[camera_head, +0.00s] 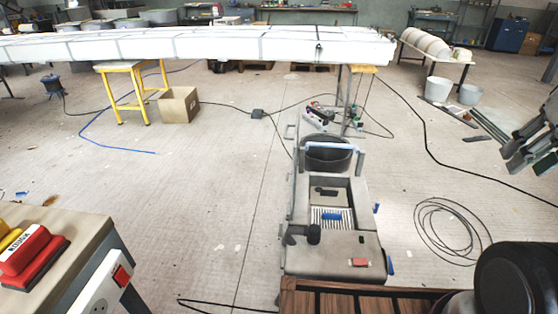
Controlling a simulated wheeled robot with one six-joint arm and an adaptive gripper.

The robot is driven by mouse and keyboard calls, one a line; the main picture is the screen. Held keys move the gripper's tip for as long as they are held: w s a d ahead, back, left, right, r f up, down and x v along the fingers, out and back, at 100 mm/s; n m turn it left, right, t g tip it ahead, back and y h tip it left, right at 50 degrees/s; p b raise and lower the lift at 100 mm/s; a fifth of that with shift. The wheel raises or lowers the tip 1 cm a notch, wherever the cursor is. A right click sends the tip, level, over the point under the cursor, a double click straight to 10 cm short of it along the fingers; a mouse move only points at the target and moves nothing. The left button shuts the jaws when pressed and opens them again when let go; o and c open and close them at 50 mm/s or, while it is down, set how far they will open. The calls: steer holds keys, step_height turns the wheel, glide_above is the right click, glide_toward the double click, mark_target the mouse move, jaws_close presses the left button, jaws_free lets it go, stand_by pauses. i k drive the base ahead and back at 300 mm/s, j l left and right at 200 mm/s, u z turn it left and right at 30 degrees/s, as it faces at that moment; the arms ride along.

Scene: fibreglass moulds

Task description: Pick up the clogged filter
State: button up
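A grey wheeled machine (345,258), like a dust extractor, stands on the floor right of the middle. In its recessed top sits a white ribbed part (325,222) that looks like a pleated filter, with a blue piece (333,215) across it. I cannot tell from here how dirty it is. My gripper (520,150) is at the right edge, partly cut off, well to the right of the machine and above the floor. I see nothing held in it. Its finger opening is not clear from this angle.
A slatted brown wooden surface (335,303) lies at the bottom, close before the machine. A coiled black cable (450,230) and loose hoses lie on the floor. A long white mould (190,43) spans the back.

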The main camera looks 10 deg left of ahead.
mark_target(327, 218)
steer(key=j, duration=1.3)
steer(key=k+l, duration=0.15)
steer(key=l, duration=0.2)
steer(key=k+l+u, duration=0.1)
steer(key=l, duration=0.25)
steer(key=k+l, duration=0.2)
steer(key=k+l+u, duration=0.15)
steer(key=l, duration=0.3)
steer(key=l+u, duration=0.15)
steer(key=l, duration=0.3)
steer(key=l+u, duration=0.1)
steer(key=l, duration=0.35)
steer(key=k+l+u, duration=0.15)
steer(key=l, duration=0.3)
steer(key=l+u, duration=0.15)
steer(key=l, duration=0.3)
steer(key=k+l+u, duration=0.15)
steer(key=l, duration=0.3)
steer(key=i+l+u, duration=0.1)
steer(key=l+u, duration=0.15)
steer(key=l, duration=0.5)
steer(key=l+u, duration=0.3)
steer(key=l, duration=0.45)
steer(key=i+l+u, duration=0.4)
steer(key=i+l, duration=0.7)
steer(key=l, duration=0.1)
